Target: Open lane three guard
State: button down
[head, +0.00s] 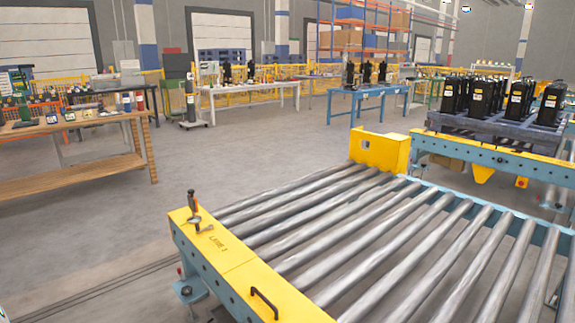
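A yellow guard plate (232,262) lies along the left side rail of the nearest roller conveyor. It carries "LANE" lettering whose number is too small to read surely. A clamp-like latch (194,213) with a red-and-black handle stands on the plate's far end. A black bar handle (264,303) sits on the plate's near end, close to the bottom edge of the head view. The plate lies flat on the rail. My gripper is not in view.
The steel rollers (370,225) fill the right foreground. A yellow housing (383,150) stands at the conveyor's far end. Black compressors (486,97) stand on a pallet at right. A wooden workbench (75,150) is at left. Open floor (110,235) lies left of the guard.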

aim_at(271, 296)
jog(key=i+j+z, duration=0.15)
jog(key=j, duration=0.3)
jog(key=j+z, duration=0.15)
jog(key=j, duration=0.3)
jog(key=i+j+z, duration=0.15)
jog(key=j, duration=0.35)
